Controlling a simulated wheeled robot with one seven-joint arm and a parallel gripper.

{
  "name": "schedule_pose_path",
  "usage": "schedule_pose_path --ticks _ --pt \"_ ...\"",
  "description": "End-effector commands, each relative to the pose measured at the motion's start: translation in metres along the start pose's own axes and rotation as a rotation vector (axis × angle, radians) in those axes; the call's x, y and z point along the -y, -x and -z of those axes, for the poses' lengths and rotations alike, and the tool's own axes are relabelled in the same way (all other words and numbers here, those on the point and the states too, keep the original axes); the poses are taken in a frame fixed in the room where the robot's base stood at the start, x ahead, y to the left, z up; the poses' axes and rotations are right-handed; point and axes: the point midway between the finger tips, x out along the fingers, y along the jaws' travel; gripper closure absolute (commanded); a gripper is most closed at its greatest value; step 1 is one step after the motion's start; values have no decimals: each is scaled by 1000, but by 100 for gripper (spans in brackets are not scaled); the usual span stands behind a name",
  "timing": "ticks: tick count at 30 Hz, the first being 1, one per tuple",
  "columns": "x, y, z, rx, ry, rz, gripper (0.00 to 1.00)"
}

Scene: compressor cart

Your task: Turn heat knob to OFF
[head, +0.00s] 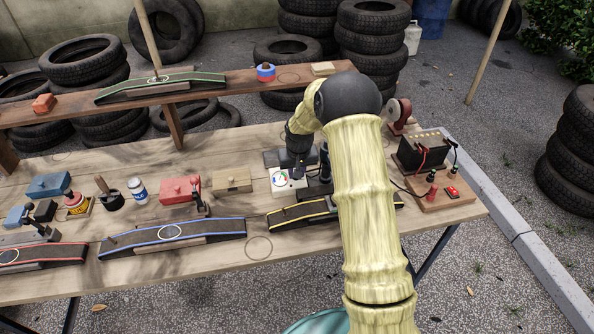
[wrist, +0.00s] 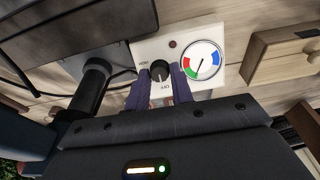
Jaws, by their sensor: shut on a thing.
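The heat knob (wrist: 158,70) is a dark round knob on a white control box (wrist: 150,48). The box also shows in the head view (head: 289,188), on the table below my gripper. A round gauge (wrist: 203,60) with red, blue and green arcs sits beside the knob, and a small dark red lamp (wrist: 173,44) is near it. In the wrist view an OFF label lies by the knob, upside down. My gripper (wrist: 160,84) has its two fingers on either side of the knob, shut on it. The knob's exact pointer direction is hard to tell.
A tan drawer box (head: 232,181) and a red box (head: 180,190) stand left of the control box. A yellow-edged ramp (head: 300,214) lies in front. A battery (head: 423,150) with wires stands right, and a raised shelf (head: 225,86) runs behind.

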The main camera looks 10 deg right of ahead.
Motion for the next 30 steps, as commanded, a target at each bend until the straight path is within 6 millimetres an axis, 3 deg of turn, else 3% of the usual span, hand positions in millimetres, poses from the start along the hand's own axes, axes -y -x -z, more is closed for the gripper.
schedule_pose_path --ticks 15,16,18,30 --pt "0 0 0 -2 25 -6 100" --pt "0 0 0 -2 25 -6 71" --pt "0 0 0 -2 25 -5 57" --pt "0 5 1 -2 23 -6 55"
